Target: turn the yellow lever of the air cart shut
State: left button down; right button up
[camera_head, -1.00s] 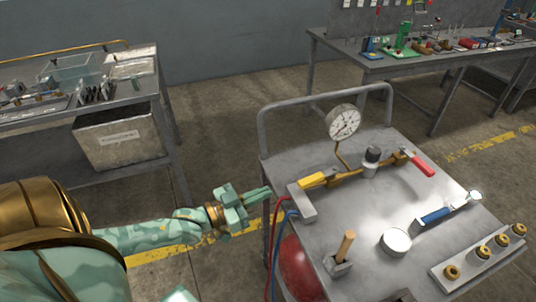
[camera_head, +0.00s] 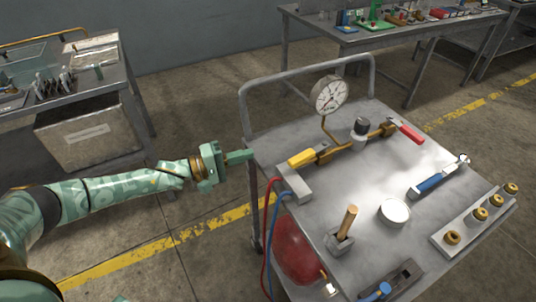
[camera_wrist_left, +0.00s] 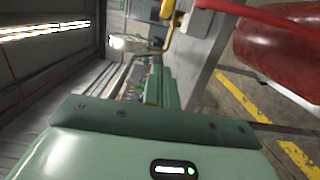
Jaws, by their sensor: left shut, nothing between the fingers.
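The air cart (camera_head: 345,190) is a grey metal table with a push rail. Its yellow lever (camera_head: 302,158) sits at the left end of a brass pipe (camera_head: 345,145), roughly in line with it. My left gripper (camera_head: 243,157) is shut and empty at the cart's left edge, left of the lever and apart from it in the head view. In the left wrist view, a yellow part (camera_wrist_left: 167,10), likely the lever, shows at the top edge; the fingertips cannot be made out there. My right gripper is not in view.
A pressure gauge (camera_head: 329,95) stands behind the pipe. A red-handled lever (camera_head: 408,132) and a blue-handled tool (camera_head: 435,181) lie right. A wooden-handled tool (camera_head: 345,224) stands in front. Red and blue hoses and a red tank (camera_head: 297,252) are at the cart's left side.

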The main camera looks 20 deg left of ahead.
aim_at(310, 155)
pick_arm(q)
jog(key=b+x, duration=0.1)
jog(key=x, duration=0.4)
jog(key=b+x, duration=0.1)
jog(key=x, duration=0.3)
jog(key=shift+w+d+f+b, duration=0.25)
jog(key=shift+b, duration=0.15)
jog(key=shift+s+d+r, duration=0.1)
jog(key=shift+s+d, duration=0.45)
jog(key=shift+d, duration=0.3)
jog(key=shift+s+d+r, duration=0.1)
jog(key=shift+s+d, duration=0.45)
jog(key=shift+d, duration=0.25)
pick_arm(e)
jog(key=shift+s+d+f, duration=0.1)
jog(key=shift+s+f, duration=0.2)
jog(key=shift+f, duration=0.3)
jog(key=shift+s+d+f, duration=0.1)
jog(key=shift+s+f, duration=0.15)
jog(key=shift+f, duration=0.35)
